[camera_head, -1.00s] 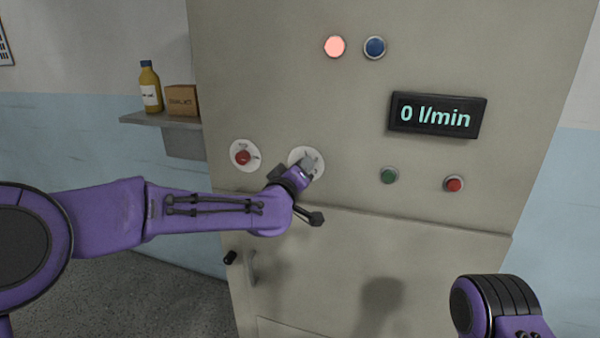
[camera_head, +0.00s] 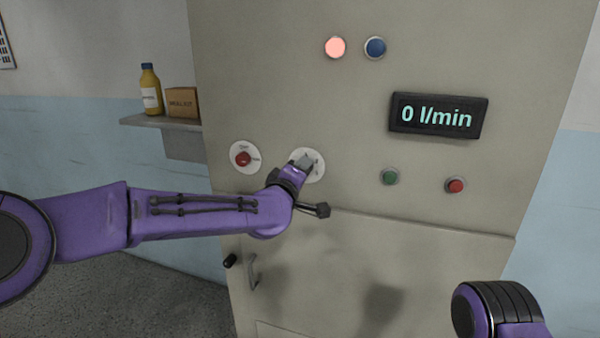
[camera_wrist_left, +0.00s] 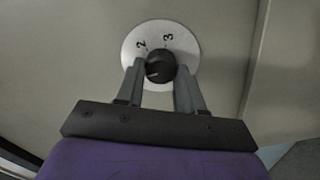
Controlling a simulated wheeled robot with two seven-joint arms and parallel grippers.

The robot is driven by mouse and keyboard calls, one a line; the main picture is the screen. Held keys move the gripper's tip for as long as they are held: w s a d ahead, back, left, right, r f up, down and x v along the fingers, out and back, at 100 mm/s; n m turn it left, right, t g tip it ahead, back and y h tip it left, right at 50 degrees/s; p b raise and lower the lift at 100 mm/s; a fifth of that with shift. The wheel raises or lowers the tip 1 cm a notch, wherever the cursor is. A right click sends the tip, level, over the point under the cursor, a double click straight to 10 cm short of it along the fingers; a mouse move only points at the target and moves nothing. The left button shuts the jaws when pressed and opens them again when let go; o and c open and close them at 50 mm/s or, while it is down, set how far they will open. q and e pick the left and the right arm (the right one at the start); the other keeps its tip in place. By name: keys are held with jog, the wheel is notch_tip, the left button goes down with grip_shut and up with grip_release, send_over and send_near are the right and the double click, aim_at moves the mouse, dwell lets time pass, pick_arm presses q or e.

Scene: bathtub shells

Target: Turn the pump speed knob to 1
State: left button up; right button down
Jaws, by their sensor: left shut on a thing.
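The pump speed knob is a black round knob (camera_wrist_left: 159,66) on a white dial plate with the numbers 2 and 3 showing, in the left wrist view. A pale pointer line on the knob shows at its lower left side. The rest of the dial's markings are hidden by my fingers. My left gripper (camera_wrist_left: 160,85) is shut on the knob, one finger on each side. In the head view my left gripper (camera_head: 301,163) covers the knob, and the white dial plate (camera_head: 318,167) shows around it. My right gripper is not in view; only part of my right arm shows at lower right.
A red knob (camera_head: 243,159) on a white plate is left of the dial. A display (camera_head: 437,116) reads 0 l/min. Green (camera_head: 390,177) and red (camera_head: 455,185) buttons sit below it. A lit pink lamp (camera_head: 335,47) and blue button (camera_head: 375,47) are above. A shelf (camera_head: 160,121) holds a bottle and box.

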pick_arm(q)
jog(key=o, duration=1)
jog(key=shift+o, duration=0.2)
jog(key=b+v, duration=0.3)
jog(key=v, duration=0.7)
jog(key=shift+s, duration=0.3)
jog(key=shift+a, duration=0.1)
